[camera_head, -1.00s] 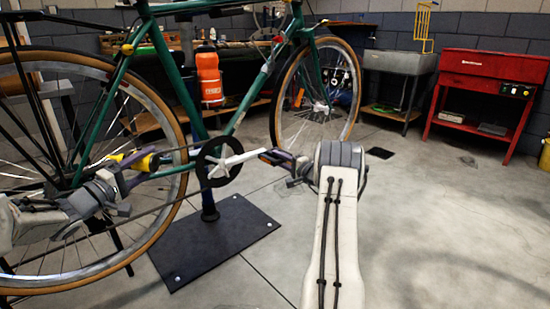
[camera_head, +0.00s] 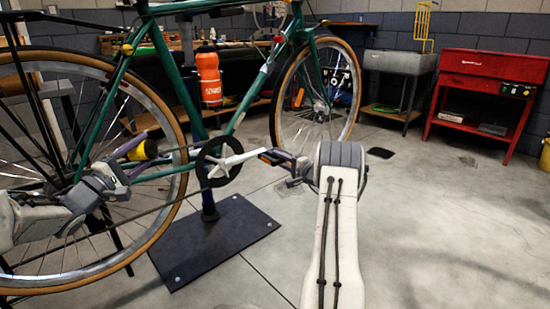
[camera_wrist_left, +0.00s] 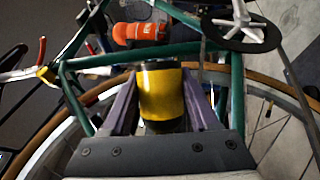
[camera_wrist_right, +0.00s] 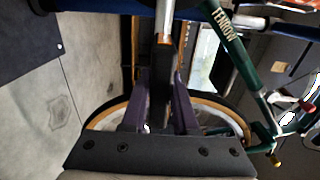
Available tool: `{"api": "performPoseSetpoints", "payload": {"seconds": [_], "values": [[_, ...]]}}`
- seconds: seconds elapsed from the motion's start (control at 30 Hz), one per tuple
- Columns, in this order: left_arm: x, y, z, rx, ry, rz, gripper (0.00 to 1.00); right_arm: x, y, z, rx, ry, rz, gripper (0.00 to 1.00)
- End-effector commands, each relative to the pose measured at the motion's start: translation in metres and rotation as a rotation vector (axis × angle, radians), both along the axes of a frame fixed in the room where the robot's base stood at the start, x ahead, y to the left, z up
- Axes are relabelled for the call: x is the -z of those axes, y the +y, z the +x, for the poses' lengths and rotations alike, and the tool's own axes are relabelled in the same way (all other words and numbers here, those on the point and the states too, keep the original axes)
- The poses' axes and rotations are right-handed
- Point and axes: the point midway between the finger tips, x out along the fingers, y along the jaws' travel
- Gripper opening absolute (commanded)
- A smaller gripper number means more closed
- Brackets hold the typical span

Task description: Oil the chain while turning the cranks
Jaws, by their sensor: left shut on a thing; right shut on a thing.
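The green bike's chainring and crank (camera_head: 225,163) sit in the middle of the head view. The chain (camera_head: 165,205) runs back from the chainring towards the rear wheel. My left gripper (camera_head: 139,155) is shut on a yellow and black bottle (camera_head: 149,149), just behind the chainring near the chain. The bottle (camera_wrist_left: 161,92) stands between purple fingers in the left wrist view; its tip is hidden. My right gripper (camera_head: 284,161) is shut on the pedal (camera_head: 271,158) at the crank's end, which points right. The pedal (camera_wrist_right: 161,85) also shows between the fingers in the right wrist view.
The bike's stand has a dark floor plate (camera_head: 215,240). The rear wheel (camera_head: 172,215) is close to my left arm. An orange bottle (camera_head: 209,76) is on the frame. A red cabinet (camera_head: 490,66) and a grey sink (camera_head: 400,63) stand behind. The floor at right is clear.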

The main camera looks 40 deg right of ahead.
Motion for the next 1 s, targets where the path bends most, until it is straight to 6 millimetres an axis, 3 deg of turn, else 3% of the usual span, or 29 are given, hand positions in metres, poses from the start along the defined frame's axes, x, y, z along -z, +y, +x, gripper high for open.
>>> {"api": "performPoseSetpoints", "payload": {"seconds": [0.37, 0.7, 1.0], "values": [[-0.002, 0.001, 0.000, 0.000, 0.003, -0.004, 0.02, 0.001, 0.000, -0.001, 0.000, 0.002, 0.001, 0.00], [-0.024, 0.005, 0.005, 0.000, 0.142, -0.150, 0.02, 0.001, 0.000, -0.001, 0.000, 0.002, 0.001, 0.00], [-0.028, 0.006, 0.006, 0.000, 0.171, -0.180, 0.02, 0.001, 0.000, -0.001, 0.000, 0.002, 0.001, 0.00]]}}
